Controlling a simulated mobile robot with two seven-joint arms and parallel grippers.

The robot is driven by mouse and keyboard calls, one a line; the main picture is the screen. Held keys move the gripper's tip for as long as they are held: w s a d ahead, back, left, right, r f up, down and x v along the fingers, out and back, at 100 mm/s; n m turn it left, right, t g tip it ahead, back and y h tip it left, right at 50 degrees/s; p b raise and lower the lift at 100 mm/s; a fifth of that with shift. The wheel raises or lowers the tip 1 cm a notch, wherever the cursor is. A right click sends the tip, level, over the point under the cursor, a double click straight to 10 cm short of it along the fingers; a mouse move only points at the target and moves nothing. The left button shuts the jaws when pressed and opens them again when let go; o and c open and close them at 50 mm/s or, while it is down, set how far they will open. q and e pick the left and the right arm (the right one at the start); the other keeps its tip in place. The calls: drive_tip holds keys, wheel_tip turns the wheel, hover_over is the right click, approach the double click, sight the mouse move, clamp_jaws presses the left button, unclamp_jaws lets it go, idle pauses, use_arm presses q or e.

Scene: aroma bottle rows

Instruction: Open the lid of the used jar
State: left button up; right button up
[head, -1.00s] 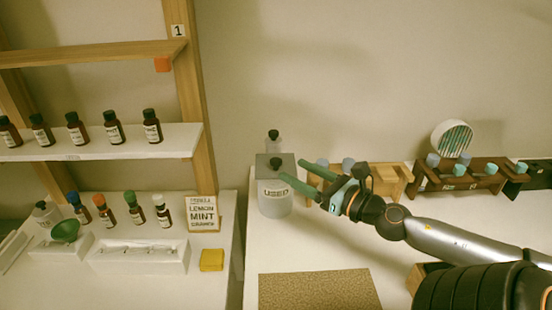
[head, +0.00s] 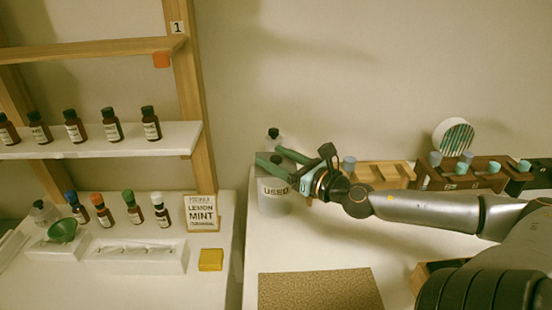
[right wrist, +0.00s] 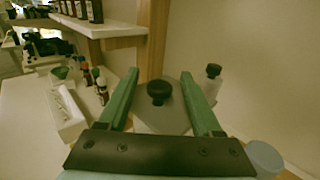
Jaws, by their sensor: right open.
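The used jar (head: 273,205) is a grey jar labelled USED on the right-hand counter. In the right wrist view its grey lid (right wrist: 160,120) carries a round black knob (right wrist: 158,93). My right gripper (head: 270,156) is open over the jar top; in the right wrist view its green fingers (right wrist: 158,74) lie on either side of the knob, with gaps. I cannot tell how high the fingers are against the knob. The fingers partly hide the lid in the head view. My left gripper is not in view.
A clear bottle with a black cap (head: 273,138) stands just behind the jar, also in the right wrist view (right wrist: 212,82). Wooden racks (head: 375,175) with cups stand to the right. A brown mat (head: 320,290) lies in front. Bottle shelves (head: 100,140) are at left.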

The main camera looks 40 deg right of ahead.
drive_tip(key=shift+c, duration=0.3)
clamp_jaws()
idle(1.0)
